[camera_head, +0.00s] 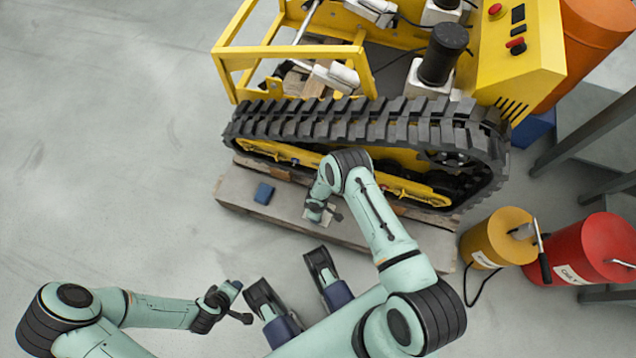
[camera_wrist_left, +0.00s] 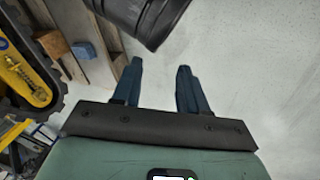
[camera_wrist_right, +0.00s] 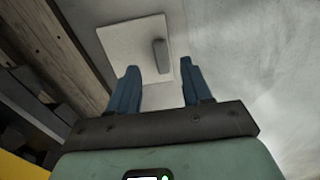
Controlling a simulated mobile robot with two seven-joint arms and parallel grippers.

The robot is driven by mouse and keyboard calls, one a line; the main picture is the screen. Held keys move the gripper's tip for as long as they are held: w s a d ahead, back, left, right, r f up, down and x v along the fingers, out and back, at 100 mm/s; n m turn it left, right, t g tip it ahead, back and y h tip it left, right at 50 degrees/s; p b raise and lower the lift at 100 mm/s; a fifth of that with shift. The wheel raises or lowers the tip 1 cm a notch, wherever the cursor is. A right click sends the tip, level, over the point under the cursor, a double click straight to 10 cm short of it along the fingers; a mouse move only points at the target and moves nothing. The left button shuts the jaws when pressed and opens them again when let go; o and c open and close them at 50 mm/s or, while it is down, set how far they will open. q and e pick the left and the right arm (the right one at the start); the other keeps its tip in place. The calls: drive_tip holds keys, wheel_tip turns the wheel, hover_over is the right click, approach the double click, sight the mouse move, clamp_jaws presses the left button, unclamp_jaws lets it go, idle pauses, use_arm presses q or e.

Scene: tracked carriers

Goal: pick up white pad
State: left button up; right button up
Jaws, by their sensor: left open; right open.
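The white pad (camera_wrist_right: 127,47) shows in the right wrist view as a flat, pale square with a grey bar-like grip standing on it. It lies on a grey surface beside wooden boards. My right gripper (camera_wrist_right: 162,78) is open, with its two blue fingers apart and pointing at the pad. The near edge of the pad shows between the fingertips; I cannot tell whether they touch it. In the head view my right gripper (camera_head: 322,212) is over the board beside the track and largely hides the pad. My left gripper (camera_head: 238,301) is open and empty above the floor.
The yellow tracked carrier (camera_head: 390,115) stands just beyond my right gripper. A blue block (camera_head: 263,193) lies on the board to the left, also seen in the left wrist view (camera_wrist_left: 84,51). Yellow (camera_head: 492,237) and red (camera_head: 590,250) containers stand at right. The floor at left is clear.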

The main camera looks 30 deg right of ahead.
drive_tip(key=f, duration=0.1)
drive_tip(key=f+b, duration=0.1)
drive_tip(key=f, duration=0.1)
drive_tip(key=f+b, duration=0.1)
drive_tip(key=f, duration=0.1)
drive_tip(key=shift+s+d, duration=0.25)
drive_tip(key=shift+s, duration=0.1)
drive_tip(key=shift+f, duration=0.15)
use_arm(q)
drive_tip(key=shift+w+a+f, duration=0.3)
drive_tip(key=shift+f, duration=0.3)
drive_tip(key=shift+w+a+f, duration=0.3)
drive_tip(key=shift+f, duration=0.3)
use_arm(e)
clamp_jaws()
